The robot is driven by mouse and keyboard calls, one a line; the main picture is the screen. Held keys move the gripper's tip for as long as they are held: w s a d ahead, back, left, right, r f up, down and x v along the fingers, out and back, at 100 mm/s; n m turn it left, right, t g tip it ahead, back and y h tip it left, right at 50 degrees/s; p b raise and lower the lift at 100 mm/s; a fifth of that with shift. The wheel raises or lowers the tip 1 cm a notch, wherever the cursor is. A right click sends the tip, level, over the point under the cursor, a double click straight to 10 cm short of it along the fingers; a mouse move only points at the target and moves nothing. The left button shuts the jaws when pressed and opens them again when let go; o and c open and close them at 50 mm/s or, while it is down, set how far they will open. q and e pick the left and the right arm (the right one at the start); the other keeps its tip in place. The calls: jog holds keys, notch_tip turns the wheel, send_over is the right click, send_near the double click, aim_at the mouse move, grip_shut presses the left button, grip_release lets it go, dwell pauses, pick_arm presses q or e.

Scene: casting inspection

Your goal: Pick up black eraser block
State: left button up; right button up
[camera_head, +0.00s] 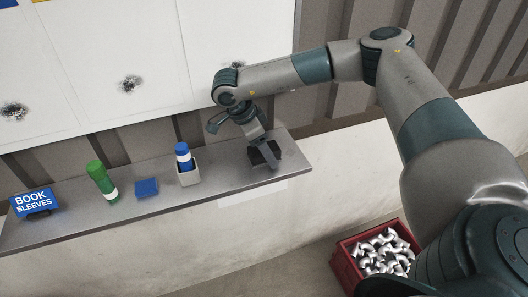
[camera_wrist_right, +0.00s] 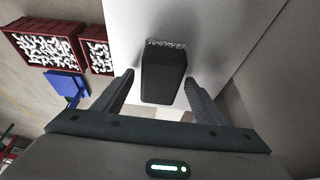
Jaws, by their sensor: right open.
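The black eraser block (camera_head: 265,153) lies near the right end of the metal shelf, partly hidden by my right gripper. My right gripper (camera_head: 262,150) is right at the block in the head view. In the right wrist view the black eraser block (camera_wrist_right: 163,75) stands between the two open fingers of my right gripper (camera_wrist_right: 160,86). A gap shows on each side of the block, so the fingers appear apart from it. The block has a grey speckled edge at its far end. My left gripper is not in view.
The metal shelf (camera_head: 140,208) also bears a blue block (camera_head: 147,188), a green marker (camera_head: 100,178), a holder (camera_head: 189,176) with a blue-capped item, and a "BOOK SLEEVES" sign (camera_head: 33,203). A whiteboard (camera_head: 150,60) stands behind. A red crate (camera_head: 347,272) of metal castings is below.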

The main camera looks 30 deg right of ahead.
aim_at(272, 148)
jog(key=c, duration=1.2)
jog(key=shift+r, duration=0.1)
jog(key=shift+r+b, duration=0.5)
jog(key=shift+b, duration=0.05)
jog(key=r+b, duration=0.1)
jog(key=s+r+b, duration=0.1)
jog(key=r, duration=0.1)
jog(key=shift+a+r, duration=0.1)
jog(key=shift+s+a+r+b, duration=0.35)
jog(key=shift+s+r+b, duration=0.55)
jog(key=shift+s, duration=0.85)
jog(key=shift+s+a+r+b, duration=0.3)
jog(key=shift+s+r+b, duration=0.15)
jog(key=shift+s+r, duration=1.1)
jog(key=shift+s+a+r+b, duration=0.35)
jog(key=shift+s+r+b, duration=0.45)
jog(key=shift+s, duration=1.15)
jog(key=shift+r, duration=0.1)
